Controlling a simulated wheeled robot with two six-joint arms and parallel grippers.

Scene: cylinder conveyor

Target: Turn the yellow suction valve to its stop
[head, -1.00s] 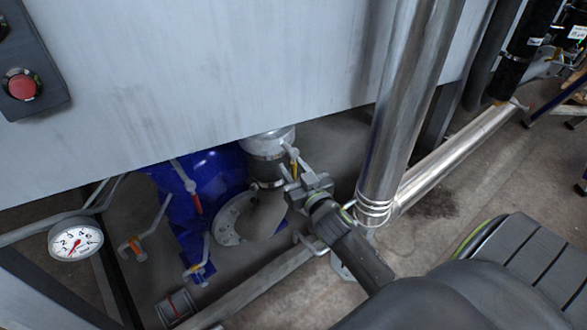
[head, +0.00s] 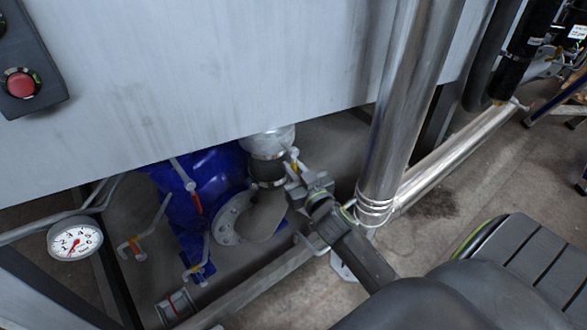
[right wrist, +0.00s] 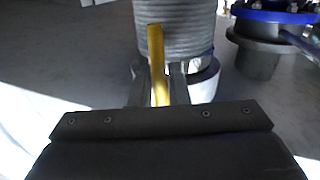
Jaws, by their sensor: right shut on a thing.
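The yellow suction valve handle (right wrist: 156,50) stands upright in the right wrist view, in front of a ribbed grey hose or pipe. My right gripper (right wrist: 160,88) is shut on the lower part of this handle, with a finger on each side. The valve body is mostly hidden. My left gripper is not in view.
A large grey panel (head: 200,80) hangs above the valve. A blue pump housing (head: 205,180), other small levers and a pressure gauge (head: 74,239) lie to the left.

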